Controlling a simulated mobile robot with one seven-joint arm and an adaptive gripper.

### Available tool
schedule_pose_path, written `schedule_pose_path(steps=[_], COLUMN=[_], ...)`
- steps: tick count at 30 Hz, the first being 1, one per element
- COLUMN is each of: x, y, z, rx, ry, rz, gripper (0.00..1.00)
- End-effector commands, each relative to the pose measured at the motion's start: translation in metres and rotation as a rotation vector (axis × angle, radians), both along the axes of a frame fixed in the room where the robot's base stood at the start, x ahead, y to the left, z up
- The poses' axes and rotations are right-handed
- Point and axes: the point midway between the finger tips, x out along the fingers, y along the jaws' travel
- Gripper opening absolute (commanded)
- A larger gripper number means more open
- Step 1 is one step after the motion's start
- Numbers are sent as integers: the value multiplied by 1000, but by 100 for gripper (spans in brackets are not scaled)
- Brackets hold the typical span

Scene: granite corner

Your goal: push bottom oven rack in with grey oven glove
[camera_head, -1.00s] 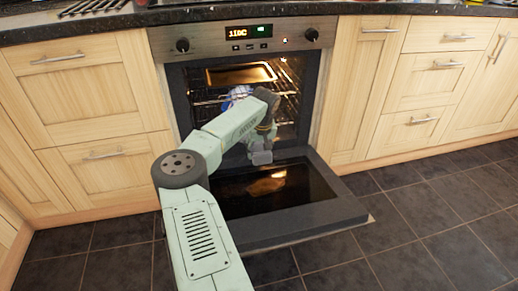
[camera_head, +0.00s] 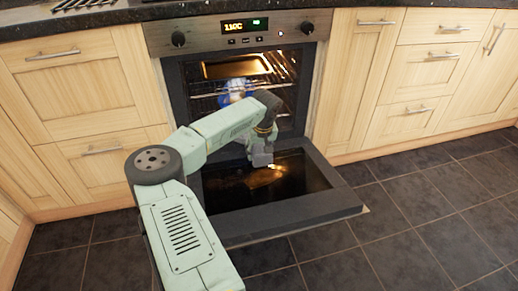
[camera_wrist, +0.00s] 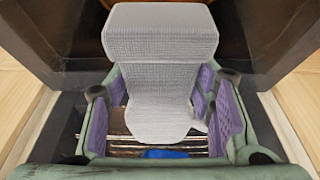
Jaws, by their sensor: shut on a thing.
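The oven (camera_head: 240,40) stands open with its door (camera_head: 300,210) lowered. Wire racks (camera_head: 207,96) show inside, partly hidden by my arm; I cannot tell clearly which is the bottom rack. In the wrist view rack wires (camera_wrist: 125,146) show beyond the glove. The grey oven glove (camera_wrist: 160,75) is a woven, folded cloth. My gripper (camera_wrist: 160,112), with purple pads, is shut on the glove. In the head view the end of my arm is over the open door, in front of the oven opening; the fingers are not clear there.
A shallow tray (camera_head: 236,68) sits high in the oven. A blue and white item (camera_head: 236,88) is on a rack below it; something blue (camera_wrist: 165,154) also shows in the wrist view. Wooden cabinets flank the oven. The tiled floor on the right is clear.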

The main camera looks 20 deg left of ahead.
Motion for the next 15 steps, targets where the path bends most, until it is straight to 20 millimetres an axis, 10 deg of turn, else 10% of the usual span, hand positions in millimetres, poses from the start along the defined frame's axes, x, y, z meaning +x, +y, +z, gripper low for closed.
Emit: schedule_pose_path(steps=[15], x=[-49], y=[-32], z=[18], rx=[1], ry=[0], rz=[-3], gripper=[16])
